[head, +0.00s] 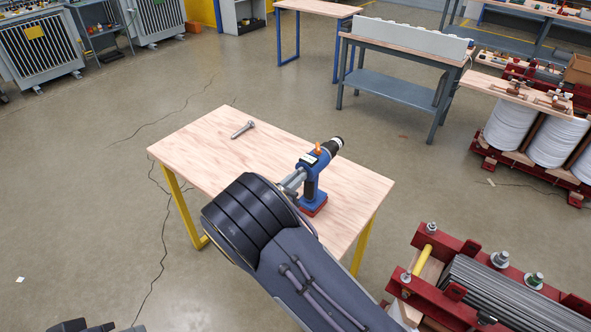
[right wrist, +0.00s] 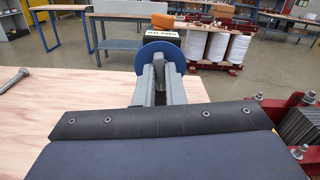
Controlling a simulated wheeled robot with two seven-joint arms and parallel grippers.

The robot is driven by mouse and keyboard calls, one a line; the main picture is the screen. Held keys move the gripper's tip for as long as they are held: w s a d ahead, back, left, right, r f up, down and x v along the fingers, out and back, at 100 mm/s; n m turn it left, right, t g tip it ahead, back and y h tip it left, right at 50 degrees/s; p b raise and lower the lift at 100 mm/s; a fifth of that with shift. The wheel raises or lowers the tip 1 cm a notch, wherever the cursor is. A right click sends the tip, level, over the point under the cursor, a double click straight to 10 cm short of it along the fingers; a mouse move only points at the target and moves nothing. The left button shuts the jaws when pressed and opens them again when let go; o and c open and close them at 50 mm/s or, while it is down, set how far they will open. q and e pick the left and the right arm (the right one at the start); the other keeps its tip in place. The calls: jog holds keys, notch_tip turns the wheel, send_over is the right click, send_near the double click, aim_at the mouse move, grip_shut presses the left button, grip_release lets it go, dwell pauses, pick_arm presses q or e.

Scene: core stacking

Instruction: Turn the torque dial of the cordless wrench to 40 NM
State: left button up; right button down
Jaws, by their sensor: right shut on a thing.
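The cordless wrench (head: 312,185) stands upright on the wooden table, with a blue body, a red base, a black nose pointing away to the upper right and an orange part on top. In the right wrist view a round blue part (right wrist: 178,54) of the wrench faces me, with a small lettered display (right wrist: 160,37) above it; its text is too small to read surely. My right gripper (head: 297,180) reaches the wrench's rear end. Its grey fingers (right wrist: 159,75) are shut on the torque dial at the middle of the blue part, and they mostly hide the dial. My left gripper is not seen.
A metal bolt (head: 243,129) lies on the wooden table (head: 205,145), left of the wrench; the tabletop around is clear. A red-framed core stack (head: 500,290) stands close at the lower right. A grey bench (head: 400,85) and white coils (head: 550,140) are further back.

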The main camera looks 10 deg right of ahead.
jog(key=shift+n+p, duration=2.55)
jog(key=shift+n, duration=1.15)
jog(key=c, duration=1.5)
grip_release()
jog(key=b+v, duration=0.1)
jog(key=v, duration=0.6)
jog(key=shift+s+a+b, duration=0.3)
jog(key=shift+b, duration=0.05)
